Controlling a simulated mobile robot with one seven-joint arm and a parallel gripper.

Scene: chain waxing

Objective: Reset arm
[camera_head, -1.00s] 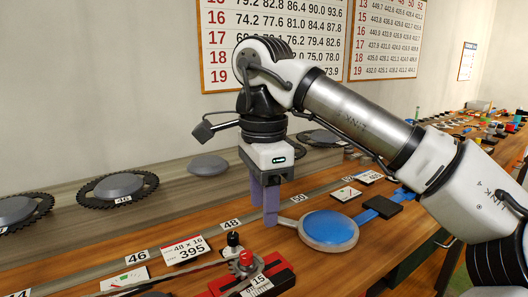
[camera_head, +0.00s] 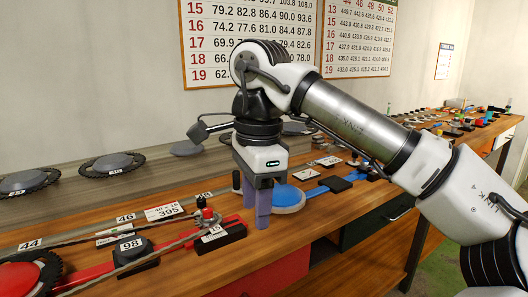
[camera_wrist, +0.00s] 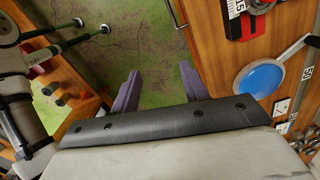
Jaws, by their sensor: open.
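My gripper (camera_head: 257,216) points down over the front part of the wooden bench (camera_head: 300,232) in the head view. Its two purple fingers are apart, with nothing between them. The fingers stand in front of a round blue disc (camera_head: 287,198) with a pale rim and hide its left part. In the wrist view my gripper (camera_wrist: 158,84) is open over the green floor (camera_wrist: 150,30), and the blue disc (camera_wrist: 260,78) lies to its right on the bench.
A red and black fixture (camera_head: 210,228) with a chain stands left of my gripper. A black block marked 98 (camera_head: 131,248) and a card reading 395 (camera_head: 165,211) lie farther left. Chainrings (camera_head: 112,163) sit on the rear ledge. Small items crowd the bench's far right.

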